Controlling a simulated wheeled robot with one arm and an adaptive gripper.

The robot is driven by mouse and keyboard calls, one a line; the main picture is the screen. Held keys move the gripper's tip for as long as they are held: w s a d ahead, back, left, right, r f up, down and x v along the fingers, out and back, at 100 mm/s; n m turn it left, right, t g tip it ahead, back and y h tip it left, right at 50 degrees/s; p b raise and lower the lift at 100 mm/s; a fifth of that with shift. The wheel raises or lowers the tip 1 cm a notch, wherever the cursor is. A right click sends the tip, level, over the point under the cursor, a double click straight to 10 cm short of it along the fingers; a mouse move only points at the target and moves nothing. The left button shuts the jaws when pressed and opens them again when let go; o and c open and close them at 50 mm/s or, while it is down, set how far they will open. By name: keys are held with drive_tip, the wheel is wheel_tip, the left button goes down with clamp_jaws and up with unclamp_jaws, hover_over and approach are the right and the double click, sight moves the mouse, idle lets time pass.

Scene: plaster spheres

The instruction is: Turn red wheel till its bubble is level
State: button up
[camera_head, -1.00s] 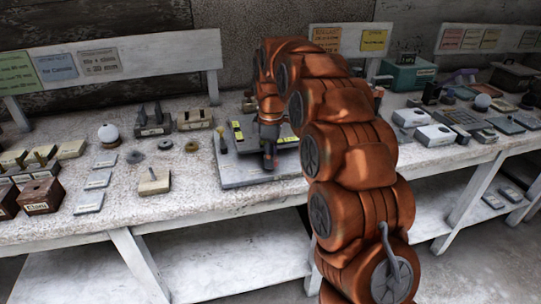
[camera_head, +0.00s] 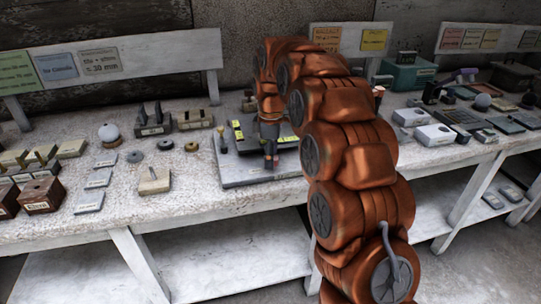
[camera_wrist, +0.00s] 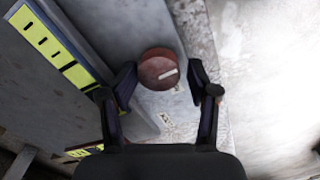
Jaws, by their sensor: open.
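The red wheel (camera_wrist: 158,69) shows in the wrist view as a dark red round knob with a pale bar mark on its top. It sits on a grey plate (camera_wrist: 150,30). My gripper (camera_wrist: 163,80) is open, with one finger on each side of the wheel; I cannot tell whether either finger touches it. Yellow-green vials (camera_wrist: 78,75) with dark marks lie along a dark bar at the left. Which vial belongs to the red wheel I cannot tell.
A small brass-topped post (camera_head: 222,138) stands at the plate's left. Left on the bench are a white sphere (camera_head: 108,133), rings (camera_head: 164,145) and labelled blocks (camera_head: 154,182). White boxes (camera_head: 435,135) stand to the right. The bench's front edge is close to the plate.

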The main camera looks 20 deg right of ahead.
drive_tip(key=shift+r, duration=0.1)
idle(0.3)
drive_tip(key=shift+r, duration=3.9)
drive_tip(key=shift+s+r, duration=0.1)
drive_tip(key=shift+r, duration=0.05)
drive_tip(key=s+r+m+p, duration=0.2)
drive_tip(key=s+m+p, duration=0.1)
drive_tip(key=s, duration=0.6)
drive_tip(key=s+r+m+p, duration=0.2)
drive_tip(key=s+m, duration=0.1)
drive_tip(key=s, duration=0.7)
drive_tip(key=s+f+m+g+p, duration=0.1)
drive_tip(key=s+f+m+p, duration=0.1)
drive_tip(key=s, duration=1)
drive_tip(key=s+f+m+p, duration=0.2)
drive_tip(key=s+m, duration=0.3)
drive_tip(key=s, duration=0.7)
drive_tip(key=shift+g+p, duration=0.4)
